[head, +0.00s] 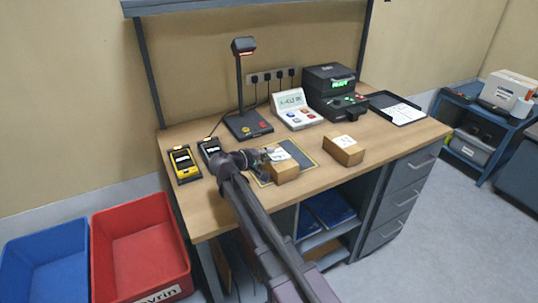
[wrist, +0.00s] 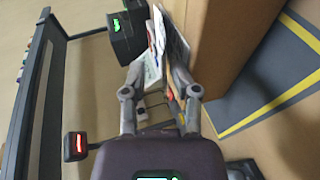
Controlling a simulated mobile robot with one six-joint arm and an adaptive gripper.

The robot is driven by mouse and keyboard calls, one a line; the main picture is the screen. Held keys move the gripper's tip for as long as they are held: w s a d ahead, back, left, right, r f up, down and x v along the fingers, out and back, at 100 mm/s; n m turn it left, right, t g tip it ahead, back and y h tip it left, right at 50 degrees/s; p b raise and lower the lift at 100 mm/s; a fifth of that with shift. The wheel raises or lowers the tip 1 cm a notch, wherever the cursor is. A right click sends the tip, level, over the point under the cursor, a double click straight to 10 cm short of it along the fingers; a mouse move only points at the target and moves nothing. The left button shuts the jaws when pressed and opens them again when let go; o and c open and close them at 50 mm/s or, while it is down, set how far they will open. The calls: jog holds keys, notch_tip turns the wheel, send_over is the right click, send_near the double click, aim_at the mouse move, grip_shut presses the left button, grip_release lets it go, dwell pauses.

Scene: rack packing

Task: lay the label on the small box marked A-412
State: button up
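A small brown box (head: 285,172) stands on the yellow-bordered mat (head: 308,149). In the wrist view the box (wrist: 222,45) stands close to the right of my fingers. My gripper (head: 268,153) is at its left, near its top. In the wrist view my gripper (wrist: 160,60) appears closed on a thin white label (wrist: 158,32), which stands edge-on between the fingertips. The label (head: 285,151) shows pale beside the box top. A second brown box (head: 344,152), with a white patch on top, stands to the right. I cannot read A-412 on either box.
A scanner lamp on a stand (head: 243,80), a console with a display (head: 294,107) and a dark printer (head: 333,92) stand behind. A black tray (head: 381,99) with paper lies at right. Two handheld devices (head: 183,162) lie at left. Red (head: 140,245) and blue bins are on the floor.

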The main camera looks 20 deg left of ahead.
jog(key=shift+s+a, duration=0.75)
jog(key=shift+s, duration=0.15)
jog(key=shift+o, duration=0.2)
jog(key=o, duration=0.5)
dwell(0.3)
jog(key=shift+s, duration=0.2)
